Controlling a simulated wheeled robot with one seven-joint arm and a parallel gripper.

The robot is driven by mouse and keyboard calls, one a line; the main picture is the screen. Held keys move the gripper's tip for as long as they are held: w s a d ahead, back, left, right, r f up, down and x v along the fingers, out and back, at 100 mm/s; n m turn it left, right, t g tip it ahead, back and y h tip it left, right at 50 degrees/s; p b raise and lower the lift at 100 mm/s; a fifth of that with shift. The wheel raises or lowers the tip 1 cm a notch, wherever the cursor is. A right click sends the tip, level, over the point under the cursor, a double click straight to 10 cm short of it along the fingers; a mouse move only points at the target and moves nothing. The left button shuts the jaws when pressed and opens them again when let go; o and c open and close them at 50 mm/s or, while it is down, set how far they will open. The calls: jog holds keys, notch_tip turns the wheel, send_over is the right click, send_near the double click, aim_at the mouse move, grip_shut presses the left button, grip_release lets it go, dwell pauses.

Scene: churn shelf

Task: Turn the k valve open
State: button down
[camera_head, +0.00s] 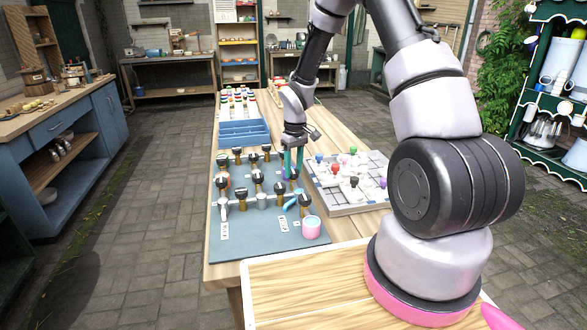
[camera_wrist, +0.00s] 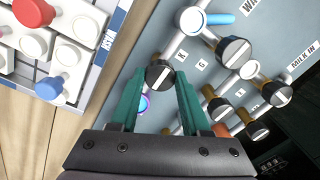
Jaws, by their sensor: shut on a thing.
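My gripper (camera_head: 293,168) reaches down over the right side of a grey-blue valve board (camera_head: 240,246) on the wooden table. In the wrist view, its two teal fingers (camera_wrist: 160,78) stand either side of a round black valve knob (camera_wrist: 159,71) with a pale line across its face, and it is shut on this knob. Other black-knobbed valves (camera_wrist: 234,51) sit on pale pipes across the board.
A tray with coloured knobs (camera_head: 345,208) lies to the right. A blue divided tray (camera_head: 244,134) is behind the board. Neighbouring valves stand close together.

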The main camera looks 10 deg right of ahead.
jog(key=shift+c, duration=1.8)
grip_release()
notch_tip(320, 180, up, 11)
jog(key=shift+w+d, duration=0.15)
jog(key=shift+d, duration=0.05)
notch_tip(320, 180, up, 17)
jog(key=m+t, duration=0.3)
jog(key=m, duration=0.1)
send_over(295, 171)
jog(key=s+d, duration=0.4)
jog(key=s, duration=0.5)
jog(key=s+r+m+t, duration=0.2)
jog(key=s+r, duration=0.3)
jog(key=s, duration=0.3)
jog(key=s+d+r+m+t+y, duration=0.1)
jog(key=s+r+m+t, duration=0.1)
jog(key=s+r, duration=0.3)
jog(key=s+m, duration=0.1)
jog(key=s, duration=0.2)
jog(key=shift+s+r+m, duration=0.15)
jog(key=shift+s+m, duration=0.2)
jog(key=shift+m, duration=0.05)
